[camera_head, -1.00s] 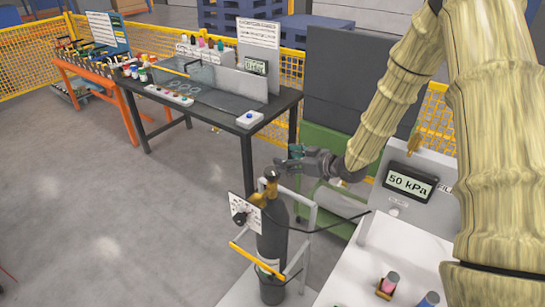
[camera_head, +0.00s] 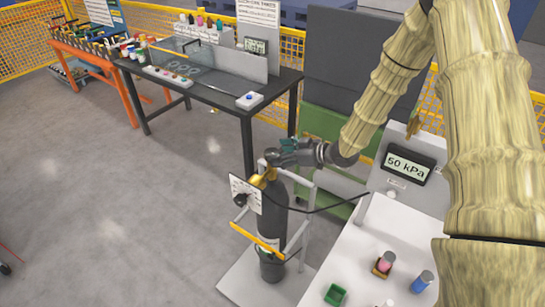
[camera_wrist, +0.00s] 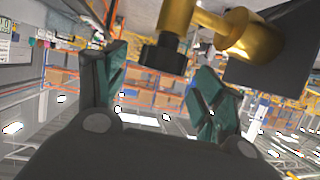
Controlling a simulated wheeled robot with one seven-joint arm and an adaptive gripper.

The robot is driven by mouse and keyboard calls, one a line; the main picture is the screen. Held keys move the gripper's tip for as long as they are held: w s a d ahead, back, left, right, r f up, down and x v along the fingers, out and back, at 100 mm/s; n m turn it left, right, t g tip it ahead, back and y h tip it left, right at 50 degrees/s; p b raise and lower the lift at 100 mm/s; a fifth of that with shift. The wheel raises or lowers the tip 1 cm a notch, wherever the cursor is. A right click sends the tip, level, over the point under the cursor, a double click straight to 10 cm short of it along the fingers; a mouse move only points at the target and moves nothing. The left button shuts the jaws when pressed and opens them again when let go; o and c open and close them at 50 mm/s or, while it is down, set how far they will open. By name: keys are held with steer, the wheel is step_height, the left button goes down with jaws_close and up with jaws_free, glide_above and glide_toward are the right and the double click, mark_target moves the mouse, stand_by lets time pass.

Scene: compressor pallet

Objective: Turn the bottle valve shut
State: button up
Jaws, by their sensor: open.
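The dark gas bottle (camera_head: 272,222) stands upright in a grey frame. Its brass valve (camera_head: 257,181) is at the top. The wrist view shows the brass valve body (camera_wrist: 240,36) and its black handwheel (camera_wrist: 164,54) close up. My gripper (camera_head: 272,155) is at the bottle's top, coming from the right. In the wrist view my gripper (camera_wrist: 160,82) has its two green fingers spread wide. The handwheel lies between the fingers' lines, near the tips, with visible gaps on both sides. The head view hides most of the handwheel behind the fingers.
A white card with a black knob (camera_head: 241,200) is at the bottle's left. A black hose (camera_head: 330,205) runs right to a white bench (camera_head: 355,265) with small coloured parts and a 50 kPa display (camera_head: 408,166). A dark table (camera_head: 210,105) stands behind; floor at left is clear.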

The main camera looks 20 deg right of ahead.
mark_target(273, 152)
steer(key=shift+b+x, duration=0.55)
steer(key=shift+x, duration=1.3)
steer(key=c, duration=1)
